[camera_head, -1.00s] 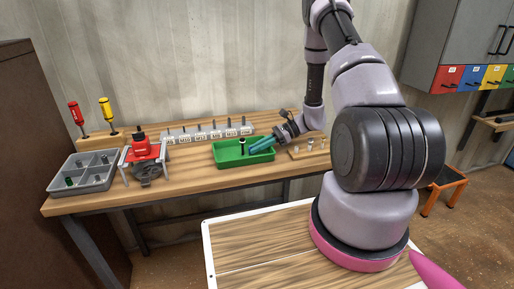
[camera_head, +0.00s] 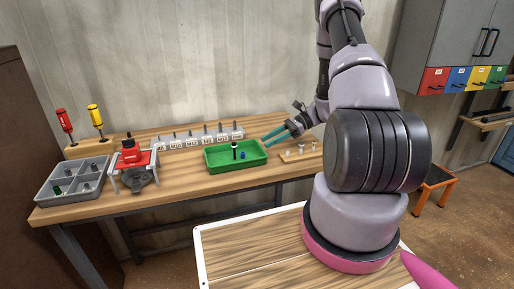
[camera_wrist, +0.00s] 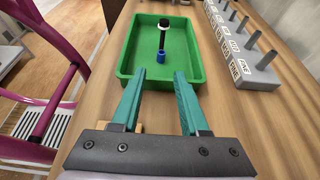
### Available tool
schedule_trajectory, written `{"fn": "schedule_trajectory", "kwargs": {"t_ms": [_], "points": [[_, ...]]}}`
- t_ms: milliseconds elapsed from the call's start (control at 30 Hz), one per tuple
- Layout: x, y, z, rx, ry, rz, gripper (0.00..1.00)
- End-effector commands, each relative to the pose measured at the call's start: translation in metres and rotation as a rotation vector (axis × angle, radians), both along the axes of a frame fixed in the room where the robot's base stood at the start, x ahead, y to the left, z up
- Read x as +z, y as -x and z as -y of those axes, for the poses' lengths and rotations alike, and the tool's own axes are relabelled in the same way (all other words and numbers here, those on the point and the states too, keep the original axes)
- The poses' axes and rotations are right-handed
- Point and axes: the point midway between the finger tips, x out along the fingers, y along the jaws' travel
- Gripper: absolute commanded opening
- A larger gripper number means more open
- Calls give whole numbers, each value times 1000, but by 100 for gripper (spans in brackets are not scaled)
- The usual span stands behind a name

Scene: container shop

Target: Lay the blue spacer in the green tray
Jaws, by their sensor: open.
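The green tray (camera_head: 222,165) stands on the workbench, and it also shows in the wrist view (camera_wrist: 196,62). The blue spacer (camera_wrist: 161,57) is inside the tray on its floor, next to a dark upright post (camera_wrist: 163,36) with a white band; it also shows in the head view (camera_head: 243,156). I cannot tell whether the spacer touches the post. My gripper (camera_head: 264,140) is open with teal fingers, just right of the tray. In the wrist view my gripper (camera_wrist: 160,75) is empty, its fingertips near the tray's close edge.
A grey rack of labelled pegs (camera_head: 205,138) stands behind the tray. A red device (camera_head: 133,158), a divided grey bin (camera_head: 75,180) and red and yellow screwdrivers (camera_head: 97,120) are at left. A wooden block with small parts (camera_head: 298,153) lies right of the tray.

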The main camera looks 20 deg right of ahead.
Motion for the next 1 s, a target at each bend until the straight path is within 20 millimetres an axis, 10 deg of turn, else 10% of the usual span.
{"fn": "schedule_trajectory", "kwargs": {"t_ms": [467, 1000], "points": [[25, 0, 24, 26, 24, 25, 44], [217, 63, -31, 416, 494, 473, 44]]}}
